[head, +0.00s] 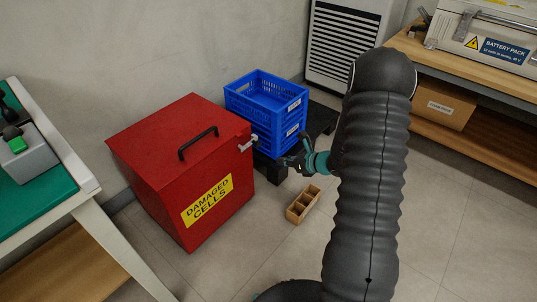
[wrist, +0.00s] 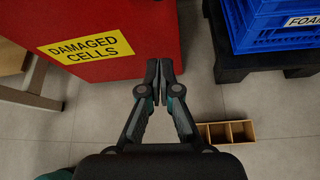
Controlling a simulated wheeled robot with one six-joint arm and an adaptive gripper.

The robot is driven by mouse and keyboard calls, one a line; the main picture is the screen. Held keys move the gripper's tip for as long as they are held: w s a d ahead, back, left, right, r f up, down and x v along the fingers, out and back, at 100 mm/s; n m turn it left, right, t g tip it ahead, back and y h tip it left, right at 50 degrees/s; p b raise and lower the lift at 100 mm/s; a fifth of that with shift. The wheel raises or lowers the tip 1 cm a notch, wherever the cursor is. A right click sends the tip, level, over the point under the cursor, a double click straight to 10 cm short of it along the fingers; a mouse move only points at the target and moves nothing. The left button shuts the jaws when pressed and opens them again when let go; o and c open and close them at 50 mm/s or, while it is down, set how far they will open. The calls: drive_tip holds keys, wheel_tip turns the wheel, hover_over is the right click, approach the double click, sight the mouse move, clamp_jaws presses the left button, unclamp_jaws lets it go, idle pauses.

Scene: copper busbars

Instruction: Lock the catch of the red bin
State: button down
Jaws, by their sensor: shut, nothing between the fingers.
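The red bin (head: 180,180) stands on the floor against the wall, with a yellow "DAMAGED CELLS" label and a black handle (head: 198,143) on its closed-looking lid. A small pale metal catch (head: 248,143) sits at the upper right edge of the bin. My gripper (head: 283,160) is to the right of the bin, a little right of and below the catch in the head view. In the wrist view my gripper (wrist: 165,65) is shut and empty, its tips beside the right edge of the red bin (wrist: 110,25). The catch is not visible in the wrist view.
Blue crates (head: 266,110) are stacked on a dark pallet behind the catch side. A small divided wooden box (head: 303,203) lies on the floor near my gripper. A green-topped table (head: 40,175) is at left, a wooden workbench (head: 480,80) at right.

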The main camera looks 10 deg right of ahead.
drive_tip(key=x, duration=1)
drive_tip(key=shift+w+d+r+p, duration=0.1)
drive_tip(key=shift+w+r+p, duration=0.1)
drive_tip(key=shift+r, duration=0.8)
drive_tip(key=shift+w+r+p, duration=0.15)
drive_tip(key=shift+r, duration=0.9)
drive_tip(key=shift+w+b, duration=0.1)
drive_tip(key=shift+b, duration=0.45)
drive_tip(key=shift+d+r+n+b, duration=0.15)
drive_tip(key=shift+n+b, duration=0.15)
drive_tip(key=shift+b, duration=0.15)
